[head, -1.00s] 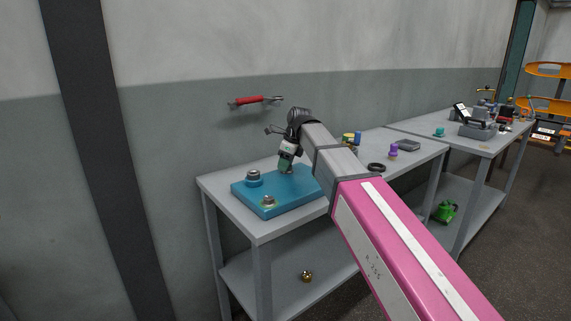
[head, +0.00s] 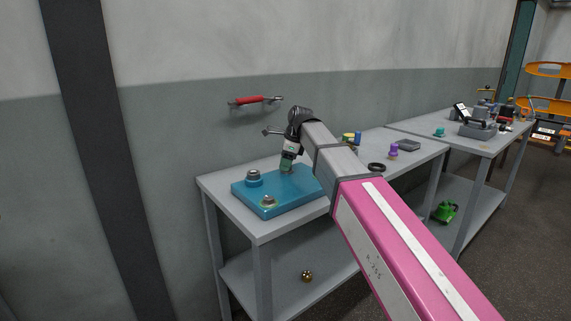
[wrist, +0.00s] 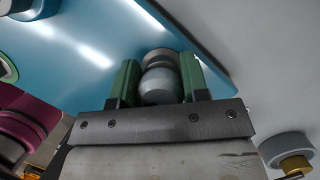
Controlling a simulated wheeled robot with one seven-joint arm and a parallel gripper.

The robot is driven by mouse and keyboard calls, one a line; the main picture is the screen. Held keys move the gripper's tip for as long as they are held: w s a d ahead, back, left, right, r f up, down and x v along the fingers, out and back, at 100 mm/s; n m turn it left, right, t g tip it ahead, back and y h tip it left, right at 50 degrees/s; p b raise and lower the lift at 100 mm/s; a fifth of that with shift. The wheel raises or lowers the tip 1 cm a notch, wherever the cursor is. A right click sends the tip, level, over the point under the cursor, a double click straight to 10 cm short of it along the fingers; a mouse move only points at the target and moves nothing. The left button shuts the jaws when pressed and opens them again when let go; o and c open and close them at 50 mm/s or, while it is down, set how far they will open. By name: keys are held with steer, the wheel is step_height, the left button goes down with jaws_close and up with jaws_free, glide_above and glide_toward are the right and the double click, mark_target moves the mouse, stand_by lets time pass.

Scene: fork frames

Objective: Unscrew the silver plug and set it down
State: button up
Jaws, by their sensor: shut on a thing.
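The silver plug (wrist: 160,83) is between the two green fingers of my gripper (wrist: 157,80) in the wrist view, and both fingers touch its sides. It stands over the blue board (wrist: 110,40); I cannot tell whether its thread is still in the board. In the head view my gripper (head: 287,166) points down at the back part of the blue board (head: 290,203), and the plug is hidden there by the fingers. A second silver plug (head: 254,175) sits at the board's left, and a brass-and-silver one (head: 268,200) at its front.
The board lies on a grey table (head: 240,224). Right of it are a black ring (head: 376,167), a purple piece (head: 393,150) and a grey tray (head: 409,145). A gold ball (head: 307,275) lies on the lower shelf. Red-handled pliers (head: 255,100) are on the wall behind.

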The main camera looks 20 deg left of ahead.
steer(key=shift+n, duration=0.8)
steer(key=shift+s+n+g, duration=0.1)
steer(key=shift+n+g, duration=0.3)
steer(key=shift+n, duration=0.5)
steer(key=shift+n+h, duration=0.3)
steer(key=shift+n, duration=0.5)
steer(key=shift+d+n+g, duration=0.1)
steer(key=shift+n+g, duration=0.3)
steer(key=shift+n, duration=0.5)
steer(key=o, duration=0.5)
